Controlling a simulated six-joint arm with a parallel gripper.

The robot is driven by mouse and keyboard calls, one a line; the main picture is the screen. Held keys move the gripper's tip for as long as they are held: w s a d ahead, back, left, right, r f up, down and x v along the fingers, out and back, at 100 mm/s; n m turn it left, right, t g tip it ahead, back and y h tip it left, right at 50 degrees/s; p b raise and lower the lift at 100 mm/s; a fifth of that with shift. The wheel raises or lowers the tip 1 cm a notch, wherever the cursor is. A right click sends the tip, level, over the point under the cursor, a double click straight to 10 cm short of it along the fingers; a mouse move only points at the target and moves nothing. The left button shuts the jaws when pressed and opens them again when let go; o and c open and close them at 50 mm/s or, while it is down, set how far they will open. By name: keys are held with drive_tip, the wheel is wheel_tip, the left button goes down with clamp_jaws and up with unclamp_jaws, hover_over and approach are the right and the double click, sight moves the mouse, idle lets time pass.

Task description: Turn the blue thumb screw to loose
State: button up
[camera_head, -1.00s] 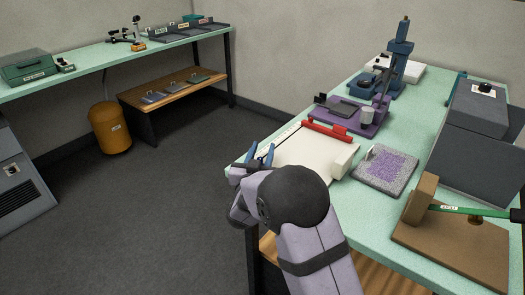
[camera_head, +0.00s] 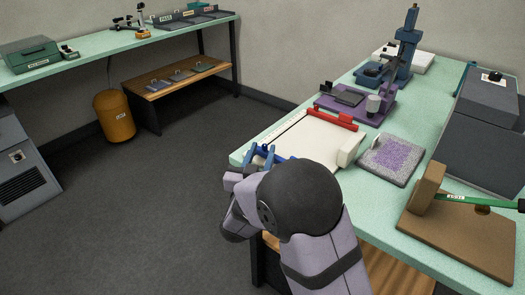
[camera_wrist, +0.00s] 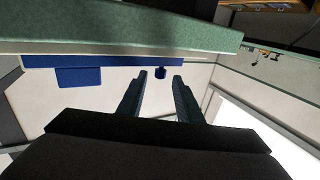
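A small blue knob (camera_wrist: 160,73), which looks like the thumb screw, hangs below a long blue bar (camera_wrist: 110,61) in the wrist view. My gripper (camera_wrist: 159,78) is open, with one dark finger on each side of the knob's line. The knob appears between or just past the fingertips; I cannot tell whether they touch it. In the head view my gripper (camera_head: 263,154) is at the near left edge of the white board (camera_head: 306,141). Blue parts show there, but my gripper and arm hide the knob.
A red bar (camera_head: 334,120) crosses the board's far end. A purple-patterned pad (camera_head: 390,158) and brown base (camera_head: 462,238) lie to the right. A purple fixture (camera_head: 380,114) stands behind. The floor (camera_head: 150,210) left of the bench is clear.

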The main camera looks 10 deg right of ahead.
sight(264, 148)
drive_tip(key=shift+p+x, duration=1.6)
drive_tip(key=shift+x, duration=0.2)
drive_tip(key=shift+f, duration=0.15)
clamp_jaws()
